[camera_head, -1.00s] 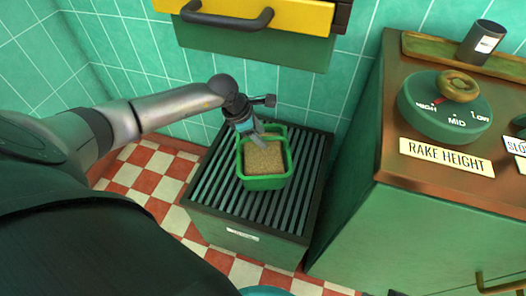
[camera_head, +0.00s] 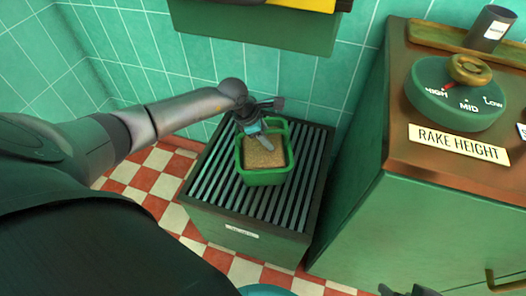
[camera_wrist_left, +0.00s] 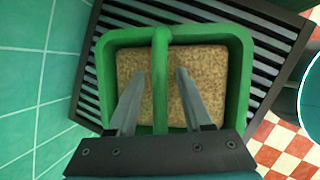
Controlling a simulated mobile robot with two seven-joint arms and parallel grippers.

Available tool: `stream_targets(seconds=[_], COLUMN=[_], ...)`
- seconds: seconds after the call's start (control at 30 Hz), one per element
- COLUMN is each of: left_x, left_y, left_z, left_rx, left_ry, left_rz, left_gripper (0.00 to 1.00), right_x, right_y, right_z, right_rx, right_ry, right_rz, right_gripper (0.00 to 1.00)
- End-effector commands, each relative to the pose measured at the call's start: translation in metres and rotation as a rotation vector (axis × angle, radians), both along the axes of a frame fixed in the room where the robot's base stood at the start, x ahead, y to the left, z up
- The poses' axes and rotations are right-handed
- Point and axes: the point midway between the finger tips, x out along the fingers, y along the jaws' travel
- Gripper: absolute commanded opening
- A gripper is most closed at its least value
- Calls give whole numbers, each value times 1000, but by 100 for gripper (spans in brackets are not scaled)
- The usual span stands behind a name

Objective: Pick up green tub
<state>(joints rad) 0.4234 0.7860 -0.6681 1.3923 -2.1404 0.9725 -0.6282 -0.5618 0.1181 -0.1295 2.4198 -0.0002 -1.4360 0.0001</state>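The green tub (camera_head: 264,178) stands upright on the dark slatted top of a green stand, filled with tan grainy material (camera_head: 262,152). In the left wrist view the tub (camera_wrist_left: 238,70) fills the middle, with its green handle bar (camera_wrist_left: 160,75) running across the opening. My left gripper (camera_head: 265,143) is over the tub from its back left. Its two fingers are apart, one on each side of the handle bar, with clear gaps. I cannot tell how deep the tips reach. What seems to be my right gripper (camera_head: 408,291) just shows at the bottom edge, mostly cut off.
The slatted stand (camera_head: 215,185) has bare slats around the tub. A green cabinet with a copper top (camera_head: 400,165) stands close on the right, carrying a rake-height dial (camera_head: 455,100) and a dark cylinder (camera_head: 489,28). A green drawer front (camera_head: 255,30) hangs on the tiled wall behind.

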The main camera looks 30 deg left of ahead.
Motion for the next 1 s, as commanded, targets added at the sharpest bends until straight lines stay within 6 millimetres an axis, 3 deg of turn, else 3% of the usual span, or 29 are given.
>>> stream_targets(seconds=[0.03,0.43,1.0], left_x=[0,0,0], left_y=[0,0,0], left_z=[0,0,0], left_rx=[0,0,-1], left_ry=[0,0,0], left_rz=[0,0,2], left_gripper=[43,0,0], right_x=[0,0,0], right_y=[0,0,0], right_z=[0,0,0], right_rx=[0,-1,0], right_ry=[0,-1,0], right_rz=[0,0,0], right_gripper=[50,50,50])
